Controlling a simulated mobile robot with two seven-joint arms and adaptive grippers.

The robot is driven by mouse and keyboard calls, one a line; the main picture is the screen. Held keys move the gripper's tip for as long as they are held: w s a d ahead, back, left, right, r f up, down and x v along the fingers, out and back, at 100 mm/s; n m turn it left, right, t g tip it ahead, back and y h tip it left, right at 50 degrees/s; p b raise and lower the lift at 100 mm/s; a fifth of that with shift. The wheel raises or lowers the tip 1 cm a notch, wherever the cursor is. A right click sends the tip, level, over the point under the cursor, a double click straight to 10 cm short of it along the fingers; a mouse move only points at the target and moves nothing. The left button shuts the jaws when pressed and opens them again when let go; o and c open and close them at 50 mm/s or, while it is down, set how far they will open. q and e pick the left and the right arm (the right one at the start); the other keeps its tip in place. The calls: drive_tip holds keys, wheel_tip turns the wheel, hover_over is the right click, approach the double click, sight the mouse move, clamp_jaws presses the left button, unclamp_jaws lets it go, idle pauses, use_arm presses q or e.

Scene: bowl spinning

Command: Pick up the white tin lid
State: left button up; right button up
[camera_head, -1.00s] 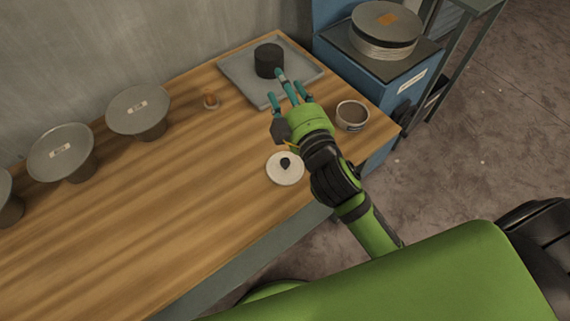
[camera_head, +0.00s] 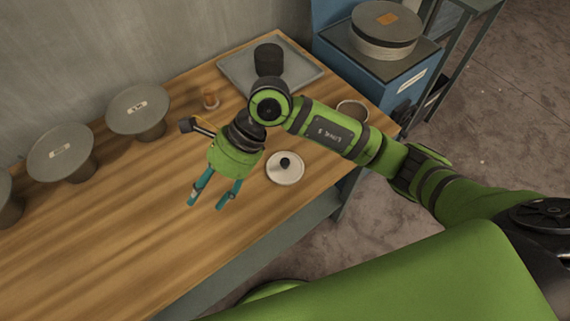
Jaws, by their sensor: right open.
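The white tin lid (camera_head: 284,174) is a round white disc with a dark knob, lying on the wooden table (camera_head: 110,220) near its front right edge. My right gripper (camera_head: 206,201) is open and empty. Its teal fingers point toward the front left of the table, to the left of the lid and apart from it. The wrist is just left of the lid, and my forearm passes behind it in the picture. My left gripper is not in view.
A round tin (camera_head: 353,109) is partly hidden behind my forearm. A grey tray (camera_head: 300,72) holds a black cylinder (camera_head: 268,60). Several grey bowl-like pieces (camera_head: 138,108) line the back. The table's left front is clear.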

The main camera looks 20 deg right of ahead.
drive_tip(key=w+d+f+t+h, duration=0.1)
drive_tip(key=w+d+f+h, duration=0.25)
drive_tip(key=d+h, duration=0.4)
drive_tip(key=t+h, duration=0.1)
drive_tip(key=h, duration=0.1)
hover_over(285, 161)
drive_tip(key=shift+s+a+r, duration=0.2)
drive_tip(key=shift+s+a, duration=0.1)
drive_tip(key=shift+a, duration=0.15)
drive_tip(key=shift+f, duration=0.75)
drive_tip(key=f, duration=0.1)
drive_tip(key=f+p, duration=0.1)
drive_tip(key=f, duration=0.3)
drive_tip(key=shift+w+d+p, duration=0.3)
drive_tip(key=shift+d, duration=0.1)
clamp_jaws()
